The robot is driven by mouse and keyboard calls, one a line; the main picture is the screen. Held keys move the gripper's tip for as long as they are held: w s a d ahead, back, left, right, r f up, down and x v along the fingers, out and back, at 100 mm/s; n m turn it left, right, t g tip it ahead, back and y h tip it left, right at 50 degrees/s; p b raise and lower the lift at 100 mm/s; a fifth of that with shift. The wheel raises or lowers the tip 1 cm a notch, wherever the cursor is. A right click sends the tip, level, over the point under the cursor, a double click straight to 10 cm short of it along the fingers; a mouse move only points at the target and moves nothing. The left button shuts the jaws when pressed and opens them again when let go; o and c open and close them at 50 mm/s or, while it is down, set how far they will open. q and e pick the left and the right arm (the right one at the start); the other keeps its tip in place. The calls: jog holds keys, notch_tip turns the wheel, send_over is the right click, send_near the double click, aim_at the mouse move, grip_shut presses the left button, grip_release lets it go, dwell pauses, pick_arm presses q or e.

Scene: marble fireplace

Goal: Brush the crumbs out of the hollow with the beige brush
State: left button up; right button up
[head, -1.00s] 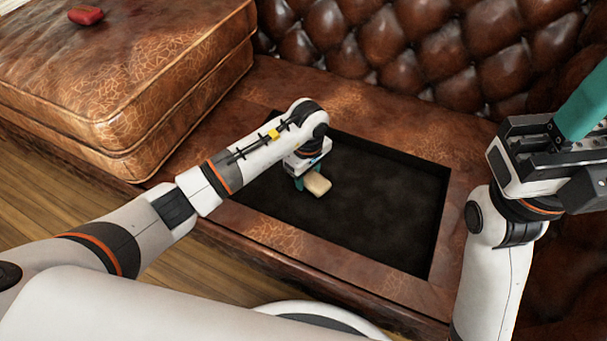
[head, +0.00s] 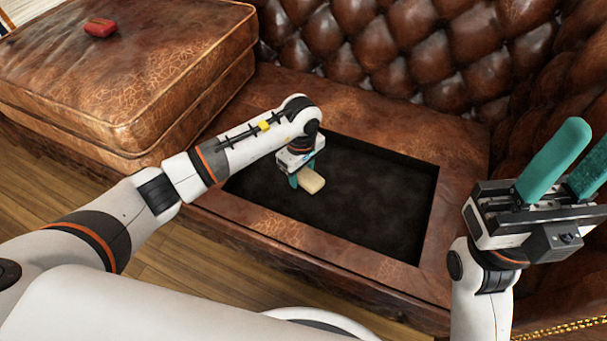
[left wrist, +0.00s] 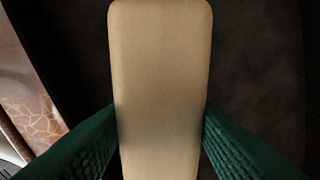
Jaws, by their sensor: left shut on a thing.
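The beige brush (head: 311,181) is in my left gripper (head: 302,175), whose teal fingers are shut on its two sides. The brush is over the near left part of the dark, rectangular hollow (head: 385,205) in the brown leather seat. I cannot tell whether it touches the hollow's floor. In the left wrist view the brush's smooth, pale back (left wrist: 160,75) stands between the teal fingers, and its underside is hidden. No separate crumbs can be made out on the dark floor. My right gripper (head: 588,150) is raised at the right, its teal fingers apart and empty.
A thick leather cushion (head: 130,75) lies at the left with a small red object (head: 100,27) on it. The tufted backrest (head: 420,55) rises behind the hollow. A leather rim (head: 285,232) surrounds the hollow. Wooden floor (head: 170,270) shows in front.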

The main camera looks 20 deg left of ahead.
pick_arm(q)
jog(key=shift+r+p, duration=0.65)
jog(key=shift+r, duration=0.6)
